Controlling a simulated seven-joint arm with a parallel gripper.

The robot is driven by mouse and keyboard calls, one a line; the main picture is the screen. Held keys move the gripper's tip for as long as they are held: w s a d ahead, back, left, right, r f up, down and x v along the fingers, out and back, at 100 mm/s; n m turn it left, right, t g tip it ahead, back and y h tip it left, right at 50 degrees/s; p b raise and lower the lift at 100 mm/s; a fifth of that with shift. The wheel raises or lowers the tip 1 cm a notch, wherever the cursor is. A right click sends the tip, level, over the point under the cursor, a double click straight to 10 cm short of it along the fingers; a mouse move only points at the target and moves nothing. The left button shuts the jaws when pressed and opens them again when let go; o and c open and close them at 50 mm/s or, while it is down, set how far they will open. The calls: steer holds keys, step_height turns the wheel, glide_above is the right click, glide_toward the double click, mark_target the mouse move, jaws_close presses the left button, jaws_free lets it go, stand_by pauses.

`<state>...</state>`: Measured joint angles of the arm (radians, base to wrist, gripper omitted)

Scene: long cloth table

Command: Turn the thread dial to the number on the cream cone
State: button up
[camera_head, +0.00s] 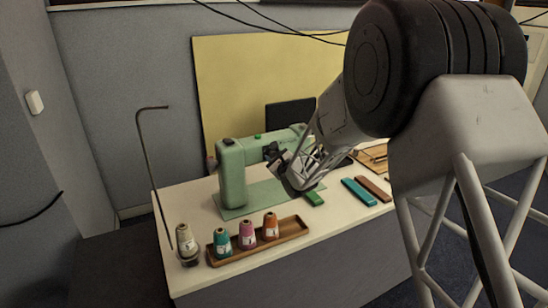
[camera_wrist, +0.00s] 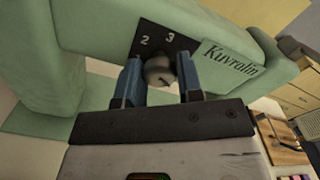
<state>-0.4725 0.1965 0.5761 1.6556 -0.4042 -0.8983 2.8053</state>
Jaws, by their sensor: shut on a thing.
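The green sewing machine (camera_head: 232,172) stands on the table; it also fills the wrist view (camera_wrist: 70,30). Its grey thread dial (camera_wrist: 158,70) sits below a dark plate (camera_wrist: 155,41) showing the numbers 2 and 3; any other numbers are hidden. My gripper (camera_wrist: 160,82) has one blue finger on each side of the dial and is shut on it. In the head view my gripper (camera_head: 283,160) is at the machine's front and hides the dial. The cream cone (camera_head: 185,240) stands at the table's left end; its label is too small to read.
A wooden tray (camera_head: 290,236) holds teal, pink and orange cones. A bent metal rod (camera_head: 147,150) rises beside the cream cone. A green block (camera_head: 314,199), a teal block (camera_head: 358,192) and a brown block (camera_head: 373,189) lie to the right. The front right tabletop is clear.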

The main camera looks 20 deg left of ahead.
steer(key=shift+m, duration=0.5)
steer(key=o, duration=0.9)
steer(key=shift+s+d, duration=0.1)
steer(key=shift+v, duration=3.8)
